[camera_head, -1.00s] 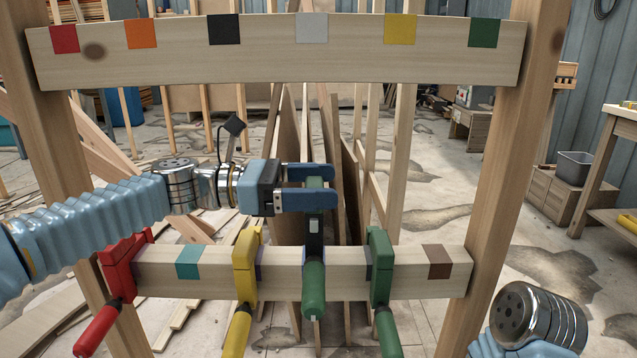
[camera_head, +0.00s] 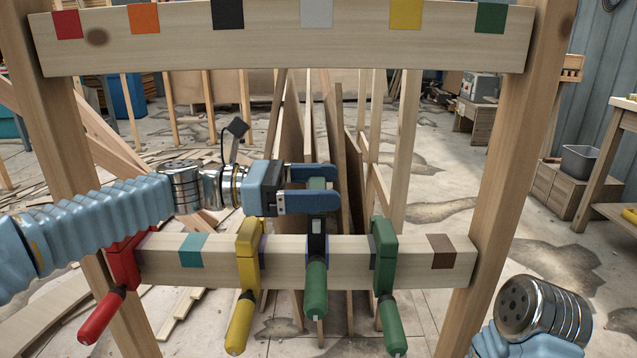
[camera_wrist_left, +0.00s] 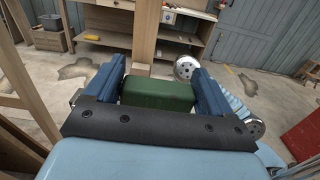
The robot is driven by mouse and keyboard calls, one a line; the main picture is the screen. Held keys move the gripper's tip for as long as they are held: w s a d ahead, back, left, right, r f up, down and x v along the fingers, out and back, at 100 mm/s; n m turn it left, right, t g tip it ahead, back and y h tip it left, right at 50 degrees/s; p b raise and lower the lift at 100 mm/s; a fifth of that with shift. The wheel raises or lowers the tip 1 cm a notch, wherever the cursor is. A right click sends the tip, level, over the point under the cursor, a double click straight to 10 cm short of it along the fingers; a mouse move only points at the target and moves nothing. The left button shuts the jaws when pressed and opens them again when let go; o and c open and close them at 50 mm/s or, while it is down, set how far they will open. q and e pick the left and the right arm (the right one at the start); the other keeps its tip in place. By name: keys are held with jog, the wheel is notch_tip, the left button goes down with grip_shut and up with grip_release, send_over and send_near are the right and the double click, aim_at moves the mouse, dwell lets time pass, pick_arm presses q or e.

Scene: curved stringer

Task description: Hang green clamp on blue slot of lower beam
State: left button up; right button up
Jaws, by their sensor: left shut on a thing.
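My left gripper (camera_head: 330,189) is shut on a green clamp (camera_head: 316,285), held upright at the middle of the lower beam (camera_head: 218,262). The clamp's dark bar crosses the beam's front and its green handle hangs below; I cannot tell whether it bears on the beam. The clamp's green top (camera_wrist_left: 158,94) sits between the fingers in the left wrist view. The blue slot is not clearly visible; the held clamp covers that part of the beam, with a dark blue tint around its bar. My right gripper is out of view; only my right arm shows at the lower right.
A red clamp (camera_head: 123,262), a yellow clamp (camera_head: 247,255) and another green clamp (camera_head: 384,258) hang on the lower beam, close on both sides. Teal (camera_head: 192,250) and brown (camera_head: 443,251) slots are bare. The upper beam (camera_head: 270,51) above is empty.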

pick_arm(q)
jog(key=shift+f+b, duration=0.85)
jog(key=shift+f, duration=0.8)
jog(key=shift+f, duration=0.2)
jog(key=shift+f+b, duration=0.3)
jog(key=shift+b, duration=0.05)
jog(key=shift+s+f, duration=0.1)
jog(key=shift+f, duration=0.2)
